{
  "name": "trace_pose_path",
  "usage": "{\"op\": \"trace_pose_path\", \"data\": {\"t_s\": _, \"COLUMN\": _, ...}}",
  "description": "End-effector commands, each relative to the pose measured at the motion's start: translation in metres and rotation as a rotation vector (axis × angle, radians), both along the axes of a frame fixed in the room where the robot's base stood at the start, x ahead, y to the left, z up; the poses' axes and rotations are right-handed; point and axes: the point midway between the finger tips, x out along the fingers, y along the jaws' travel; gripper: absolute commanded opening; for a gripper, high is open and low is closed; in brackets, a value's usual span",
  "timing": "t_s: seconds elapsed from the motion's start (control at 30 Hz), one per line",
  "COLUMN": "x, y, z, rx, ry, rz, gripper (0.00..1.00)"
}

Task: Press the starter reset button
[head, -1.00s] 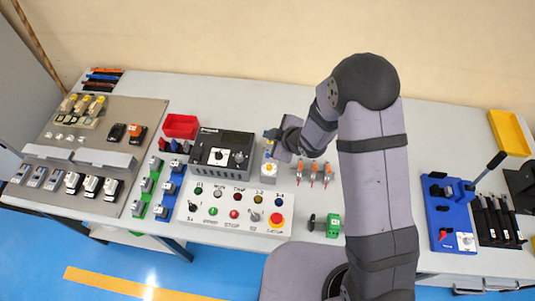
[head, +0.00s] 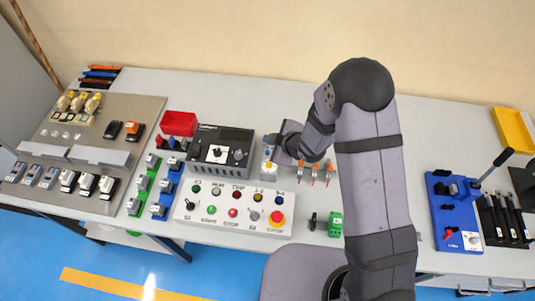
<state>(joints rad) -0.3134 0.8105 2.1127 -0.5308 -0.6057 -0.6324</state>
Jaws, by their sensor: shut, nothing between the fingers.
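A small pale block with a yellow part and a blue part on top (head: 268,170) stands on the bench between the black control box and the orange-tipped pieces. It may be the starter, but I cannot make out its reset button. My gripper (head: 272,141) is shut and empty, at the upper end of this block, pointing left and down from my wrist. Its fingertips are small and partly merge with the block, so I cannot tell whether they touch it.
A grey-white button panel (head: 206,222) with coloured buttons and a red mushroom knob lies in front. A black box with a dial (head: 240,140) stands to the left. Several orange-tipped pieces (head: 314,170) stand right of the block. A blue bender (head: 440,214) is far right.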

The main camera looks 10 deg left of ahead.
Motion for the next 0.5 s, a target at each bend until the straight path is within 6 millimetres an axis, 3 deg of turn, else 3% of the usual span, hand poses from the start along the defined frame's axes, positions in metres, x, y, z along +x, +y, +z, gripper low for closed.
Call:
{"op": "trace_pose_path", "data": {"t_s": 0.03, "x": 0.000, "y": 0.000, "z": -0.012, "rx": -0.001, "ry": 0.001, "rz": 0.000, "gripper": 0.00}}
{"op": "trace_pose_path", "data": {"t_s": 0.2, "x": 0.000, "y": 0.000, "z": -0.031, "rx": 0.000, "ry": 0.001, "rz": -0.001, "gripper": 0.00}}
{"op": "trace_pose_path", "data": {"t_s": 0.5, "x": 0.000, "y": 0.000, "z": -0.044, "rx": 0.000, "ry": 0.001, "rz": -0.001, "gripper": 0.00}}
